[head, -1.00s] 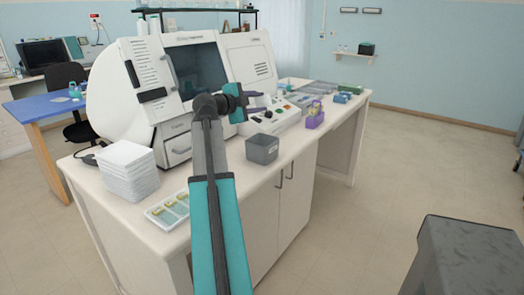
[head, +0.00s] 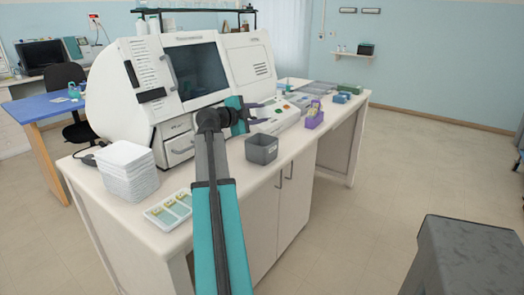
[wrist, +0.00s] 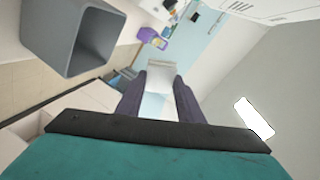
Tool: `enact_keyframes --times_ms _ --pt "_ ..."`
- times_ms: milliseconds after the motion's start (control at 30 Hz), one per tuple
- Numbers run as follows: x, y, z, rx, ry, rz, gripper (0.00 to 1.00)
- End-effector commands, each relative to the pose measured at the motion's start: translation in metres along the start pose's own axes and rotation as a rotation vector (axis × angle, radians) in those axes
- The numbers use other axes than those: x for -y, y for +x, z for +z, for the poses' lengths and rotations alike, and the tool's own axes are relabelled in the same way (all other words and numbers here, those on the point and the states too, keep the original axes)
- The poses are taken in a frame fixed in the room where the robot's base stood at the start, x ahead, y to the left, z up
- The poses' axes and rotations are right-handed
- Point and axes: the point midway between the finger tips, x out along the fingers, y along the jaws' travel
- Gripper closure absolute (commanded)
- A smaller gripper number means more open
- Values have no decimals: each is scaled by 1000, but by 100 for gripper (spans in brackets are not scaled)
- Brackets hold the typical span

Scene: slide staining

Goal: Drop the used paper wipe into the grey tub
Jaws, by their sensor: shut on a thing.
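The grey tub (head: 262,155) is an open square bin on the white bench, near its front edge. In the wrist view the tub (wrist: 92,62) is at the upper left, and its open inside shows. My gripper (wrist: 160,82) has dark purple fingers shut on the paper wipe (wrist: 161,73), a pale piece between the fingertips. In the head view my gripper (head: 258,115) is just above and behind the tub, apart from it.
A white stainer machine (head: 190,75) stands behind my arm. A purple rack (head: 314,118) stands right of the tub. A stack of white trays (head: 127,172) and a slide tray (head: 168,210) are at the bench's left end.

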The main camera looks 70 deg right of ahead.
Motion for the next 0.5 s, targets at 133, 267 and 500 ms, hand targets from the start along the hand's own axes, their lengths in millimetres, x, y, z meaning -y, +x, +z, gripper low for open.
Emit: enact_keyframes --times_ms 133,267,500 --pt "-13 2 6 1 -1 0 84" --pt "-24 4 11 2 -1 0 84" --pt "-37 8 17 1 -1 0 84"
